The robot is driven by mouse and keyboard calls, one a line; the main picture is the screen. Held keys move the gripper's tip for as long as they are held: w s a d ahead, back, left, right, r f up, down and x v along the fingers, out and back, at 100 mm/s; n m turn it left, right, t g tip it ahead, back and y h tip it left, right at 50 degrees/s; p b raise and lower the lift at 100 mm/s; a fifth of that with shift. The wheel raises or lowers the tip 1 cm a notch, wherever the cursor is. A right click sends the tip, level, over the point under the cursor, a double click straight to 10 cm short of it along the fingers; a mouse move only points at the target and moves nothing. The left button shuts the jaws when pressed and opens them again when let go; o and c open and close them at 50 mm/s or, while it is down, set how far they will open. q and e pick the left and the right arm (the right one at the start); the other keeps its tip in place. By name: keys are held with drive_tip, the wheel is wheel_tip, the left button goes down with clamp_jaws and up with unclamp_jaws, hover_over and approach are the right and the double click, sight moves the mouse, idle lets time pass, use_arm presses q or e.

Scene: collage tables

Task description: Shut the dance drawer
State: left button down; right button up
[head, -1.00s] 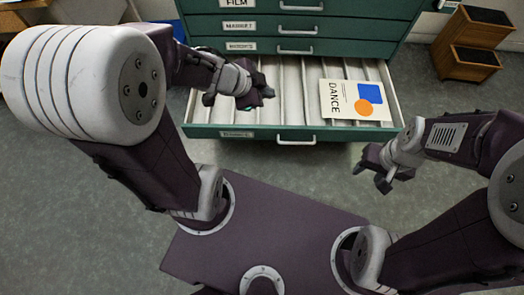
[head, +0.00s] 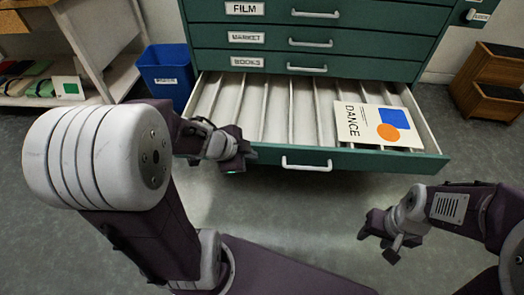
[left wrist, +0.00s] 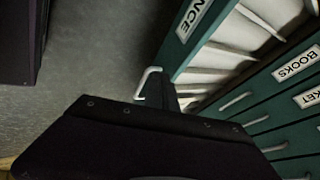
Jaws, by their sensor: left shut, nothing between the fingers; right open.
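The dance drawer (head: 290,156) is pulled out of the green cabinet, low down, with its white ribbed inside showing. A DANCE poster (head: 372,116) with a blue square and an orange circle lies in its right part. The drawer's white handle (head: 307,164) is at the middle of its front and also shows in the left wrist view (left wrist: 146,80). My left gripper (head: 240,161) is shut and empty at the left part of the drawer front, covering its label; contact is unclear. The label (left wrist: 190,18) shows partly in the left wrist view. My right gripper (head: 378,243) is open and empty, in front of the drawer's right side.
Drawers marked FILM, MARKET and BOOKS (head: 300,63) above are closed. A blue bin (head: 165,77) stands left of the cabinet, beside a white shelf (head: 105,70). A wooden step stool (head: 488,82) is at the right. The floor in front is clear.

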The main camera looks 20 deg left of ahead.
sight(268, 150)
use_arm(q)
drive_tip(key=shift+w+d+f+p, duration=0.1)
drive_tip(key=shift+w+f+p, duration=0.8)
drive_tip(key=shift+w, duration=0.4)
drive_tip(key=shift+w+d+f+p, duration=0.1)
drive_tip(key=shift+w+f+p, duration=0.8)
drive_tip(key=shift+w, duration=0.4)
drive_tip(key=shift+w+d+f+p, duration=0.1)
drive_tip(key=shift+w+f+p, duration=0.65)
drive_tip(key=shift+w+f, duration=0.45)
drive_tip(key=shift+w+a+r, duration=0.1)
drive_tip(key=shift+w+r, duration=0.1)
drive_tip(key=shift+w, duration=0.05)
